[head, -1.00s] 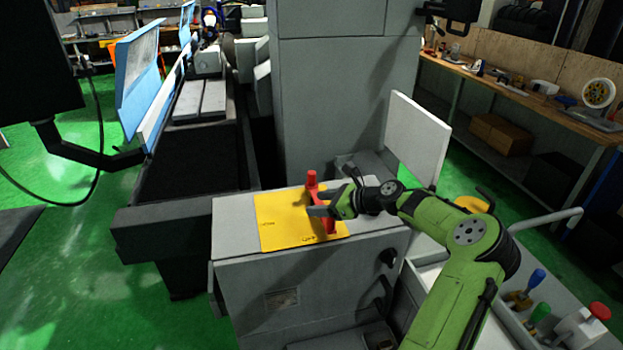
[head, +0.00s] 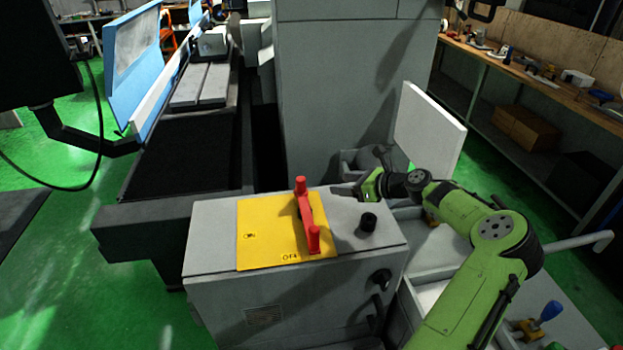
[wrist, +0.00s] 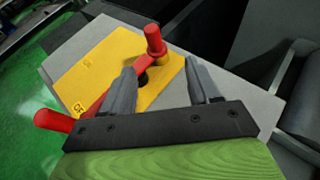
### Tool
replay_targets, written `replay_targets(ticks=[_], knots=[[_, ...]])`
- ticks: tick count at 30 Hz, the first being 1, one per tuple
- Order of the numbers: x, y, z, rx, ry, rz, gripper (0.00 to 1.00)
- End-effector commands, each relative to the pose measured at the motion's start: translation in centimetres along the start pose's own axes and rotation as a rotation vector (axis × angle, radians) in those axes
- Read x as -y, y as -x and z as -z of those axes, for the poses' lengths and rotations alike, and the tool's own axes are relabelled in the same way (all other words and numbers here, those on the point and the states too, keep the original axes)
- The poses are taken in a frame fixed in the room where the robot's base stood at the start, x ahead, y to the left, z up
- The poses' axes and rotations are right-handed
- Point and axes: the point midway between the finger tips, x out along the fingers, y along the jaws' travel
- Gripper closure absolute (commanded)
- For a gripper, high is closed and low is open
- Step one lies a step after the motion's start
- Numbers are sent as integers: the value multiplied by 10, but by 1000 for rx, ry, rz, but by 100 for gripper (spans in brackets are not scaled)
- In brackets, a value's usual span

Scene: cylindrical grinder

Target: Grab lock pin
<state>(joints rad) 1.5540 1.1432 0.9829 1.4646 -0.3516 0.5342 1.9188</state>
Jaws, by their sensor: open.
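My gripper (head: 346,190) is open and empty, above the far right part of the grey cabinet top. In the head view it is to the right of a red rotary handle (head: 305,215) and apart from it. The wrist view shows both fingers (wrist: 161,80) spread, with the red handle's upright end (wrist: 155,42) beyond them; the left finger hides part of its bar. The handle sits on a yellow plate (head: 262,238) marked OFF. A blue-handled piece with a yellow base (head: 540,318) stands in the tray at lower right. I cannot tell which part is the lock pin.
A raised white panel (head: 430,130) and a tall grey machine column (head: 345,90) stand behind my gripper. A rail (head: 575,242) borders the tray at right.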

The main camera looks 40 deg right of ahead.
Motion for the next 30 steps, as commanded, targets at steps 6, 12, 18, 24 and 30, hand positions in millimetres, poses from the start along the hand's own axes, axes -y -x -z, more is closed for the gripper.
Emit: replay_targets(ticks=[6,12,18,24,30], knots=[[-2,-47,-1,2,2,-7,39],[-2,-92,0,1,1,-4,39],[-2,-117,0,0,1,-3,39],[-3,-152,0,0,1,-2,39],[-3,-157,1,0,1,-1,39]])
